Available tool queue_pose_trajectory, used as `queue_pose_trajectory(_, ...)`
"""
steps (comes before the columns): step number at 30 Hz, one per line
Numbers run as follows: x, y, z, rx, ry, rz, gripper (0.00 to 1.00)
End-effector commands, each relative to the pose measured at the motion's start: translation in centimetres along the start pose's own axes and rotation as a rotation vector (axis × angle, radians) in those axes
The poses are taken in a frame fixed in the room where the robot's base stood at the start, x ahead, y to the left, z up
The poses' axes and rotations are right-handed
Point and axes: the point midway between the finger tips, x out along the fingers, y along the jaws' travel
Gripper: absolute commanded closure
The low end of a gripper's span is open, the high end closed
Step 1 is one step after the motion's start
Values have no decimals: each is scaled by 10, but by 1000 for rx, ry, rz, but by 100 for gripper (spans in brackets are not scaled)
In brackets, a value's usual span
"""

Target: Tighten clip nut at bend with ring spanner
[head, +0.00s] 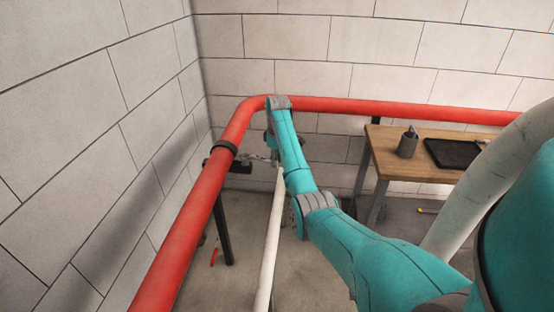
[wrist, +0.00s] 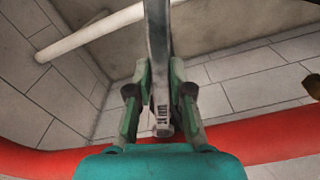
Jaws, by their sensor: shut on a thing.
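In the wrist view my gripper (wrist: 160,105) is shut on a grey metal spanner (wrist: 157,45). Its shank runs up out of the picture between the two green fingers, so its far end is out of view there. In the head view my gripper (head: 271,146) is small and partly hidden by my arm, just right of the pipe bend. A small grey metal piece, probably the spanner, reaches left from it towards the black clip (head: 226,147) around the red pipe (head: 188,222). The clip nut is too small to make out, and I cannot tell whether the spanner touches it.
A black post (head: 223,230) stands under the clip. A white pipe (head: 270,245) runs below my arm. A wooden table (head: 385,150) at the right bears a grey holder (head: 408,143) and a black tray (head: 455,153). Block walls close the corner. A small red object (head: 213,256) lies on the floor.

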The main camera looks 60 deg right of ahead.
Motion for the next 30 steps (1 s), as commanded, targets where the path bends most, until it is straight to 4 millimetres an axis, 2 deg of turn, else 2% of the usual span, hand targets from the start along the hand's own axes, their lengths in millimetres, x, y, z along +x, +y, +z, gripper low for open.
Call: queue_pose_trajectory(30, 22, 0, 0, 0, 0, 0, 100)
